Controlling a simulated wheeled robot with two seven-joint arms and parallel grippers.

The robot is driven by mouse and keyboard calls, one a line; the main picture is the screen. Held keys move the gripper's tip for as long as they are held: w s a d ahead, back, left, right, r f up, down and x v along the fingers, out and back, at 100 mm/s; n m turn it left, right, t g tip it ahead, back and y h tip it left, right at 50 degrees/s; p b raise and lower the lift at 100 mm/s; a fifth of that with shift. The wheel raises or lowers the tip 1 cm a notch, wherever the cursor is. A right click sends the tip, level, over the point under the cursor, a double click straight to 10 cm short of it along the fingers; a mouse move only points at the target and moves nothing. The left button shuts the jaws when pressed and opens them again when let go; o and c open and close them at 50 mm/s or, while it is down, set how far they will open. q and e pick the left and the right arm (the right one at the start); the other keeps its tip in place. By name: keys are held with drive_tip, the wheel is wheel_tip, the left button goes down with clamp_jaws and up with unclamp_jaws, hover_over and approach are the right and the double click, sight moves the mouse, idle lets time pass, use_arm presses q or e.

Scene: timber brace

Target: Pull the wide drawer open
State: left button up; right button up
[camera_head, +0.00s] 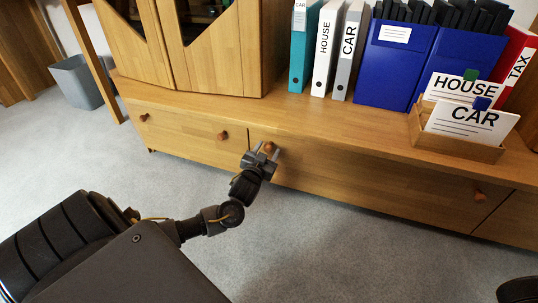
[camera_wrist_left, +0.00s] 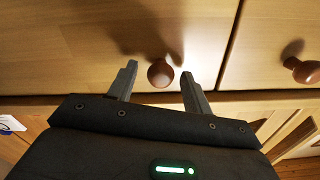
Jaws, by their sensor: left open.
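The wide drawer (camera_head: 370,180) is the long wooden front at the middle and right of the low cabinet. It looks closed, flush with its neighbours. Its left round knob (camera_head: 268,147) sits near the drawer's left edge, and its right knob (camera_head: 478,196) is far to the right. My left gripper (camera_head: 265,152) is open at the left knob. In the left wrist view, that brown knob (camera_wrist_left: 160,73) lies between the two spread fingers (camera_wrist_left: 158,85), with a gap showing on each side. My right gripper is not in view.
A narrower drawer (camera_head: 185,130) adjoins on the left; its near knob (camera_wrist_left: 302,70) shows across the seam. Binders (camera_head: 325,50), blue boxes (camera_head: 395,65) and a card holder (camera_head: 455,145) stand on top. Carpet (camera_head: 320,240) in front is clear. A grey bin (camera_head: 78,82) stands left.

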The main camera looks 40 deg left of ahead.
use_arm(q)
drive_tip(key=shift+w+a, duration=0.25)
drive_tip(key=shift+w, duration=0.45)
drive_tip(key=shift+c, duration=0.4)
clamp_jaws()
